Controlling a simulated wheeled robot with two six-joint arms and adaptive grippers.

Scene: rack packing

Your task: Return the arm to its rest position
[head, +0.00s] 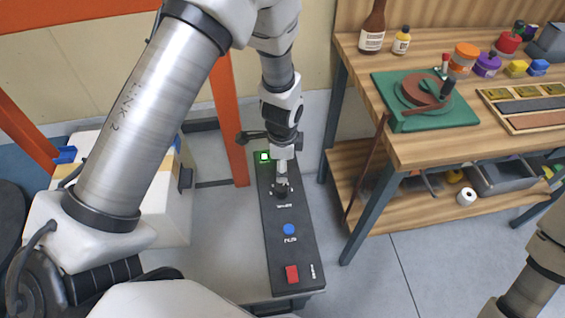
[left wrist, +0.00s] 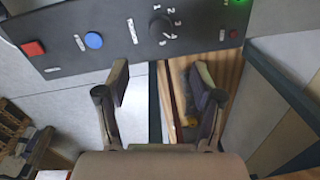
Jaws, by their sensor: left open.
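My left gripper (head: 281,178) hangs over the far half of a black control panel, near its knob, in the head view. In the left wrist view the left gripper (left wrist: 162,84) has its two fingers apart with nothing between them. The panel (head: 303,252) has a red square button (head: 292,273), a blue round button (head: 288,229) and a green lit button (head: 264,156). In the left wrist view the knob (left wrist: 162,27) lies beyond the fingertips, apart from them in the picture.
A wooden workbench (head: 430,150) stands to the right, with a green turntable base (head: 425,118), bottles and paint pots on top. Its lower shelf (head: 400,213) holds a grey bin (head: 500,178). Orange posts (head: 228,110) stand behind the panel. Floor between panel and bench is clear.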

